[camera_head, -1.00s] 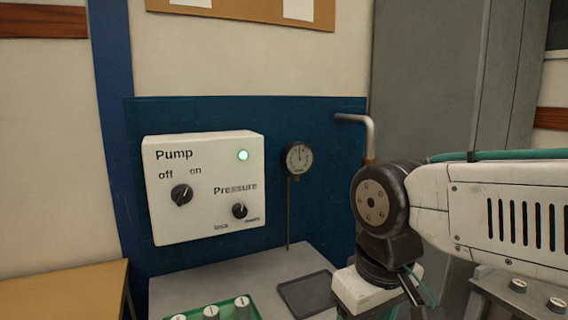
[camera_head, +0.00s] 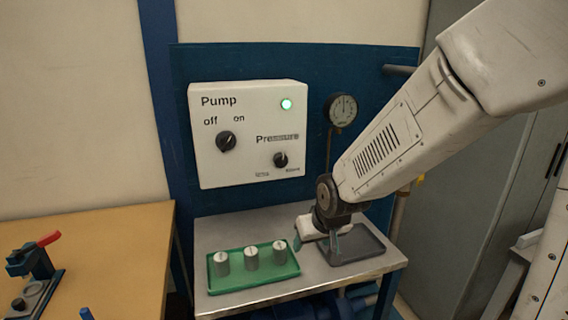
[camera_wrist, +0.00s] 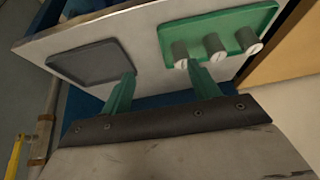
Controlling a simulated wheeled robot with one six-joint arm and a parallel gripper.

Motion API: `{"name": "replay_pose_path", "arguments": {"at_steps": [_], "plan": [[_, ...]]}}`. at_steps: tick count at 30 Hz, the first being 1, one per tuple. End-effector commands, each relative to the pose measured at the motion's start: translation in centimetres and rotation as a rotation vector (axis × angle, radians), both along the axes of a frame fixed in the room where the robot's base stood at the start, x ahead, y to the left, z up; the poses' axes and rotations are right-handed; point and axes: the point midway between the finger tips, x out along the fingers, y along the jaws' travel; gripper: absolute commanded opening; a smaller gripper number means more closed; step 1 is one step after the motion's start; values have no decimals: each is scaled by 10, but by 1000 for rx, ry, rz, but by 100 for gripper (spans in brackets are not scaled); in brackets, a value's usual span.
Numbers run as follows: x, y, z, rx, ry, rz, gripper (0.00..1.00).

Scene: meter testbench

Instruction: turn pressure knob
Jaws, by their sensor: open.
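The pressure knob (camera_head: 281,160) is a small black dial at the lower right of the white pump box (camera_head: 245,172), under the word "Pressure". The larger black pump knob (camera_head: 226,141) sits to its upper left, below "off" and "on". A green light (camera_head: 286,105) glows on the box. The round pressure gauge (camera_head: 341,110) is on a stem to the right of the box. My gripper (camera_head: 319,244) is low over the bench, below and right of the pressure knob and apart from it. In the wrist view its green fingers (camera_wrist: 160,85) are spread with nothing between them.
A grey metal bench (camera_head: 228,228) holds a green tray (camera_head: 293,266) with three metal cylinders (camera_head: 251,258) and an empty dark tray (camera_head: 368,243). A wooden table (camera_head: 110,240) with a red-handled tool (camera_head: 35,260) stands at left. A pipe runs behind my arm.

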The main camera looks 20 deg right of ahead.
Motion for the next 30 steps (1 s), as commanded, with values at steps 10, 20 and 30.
{"name": "replay_pose_path", "arguments": {"at_steps": [10,20,30], "plan": [[132,7,17,22,-642,-39,61],[158,3,101,31,-1071,-65,61],[200,2,105,32,-1092,-66,61]]}}
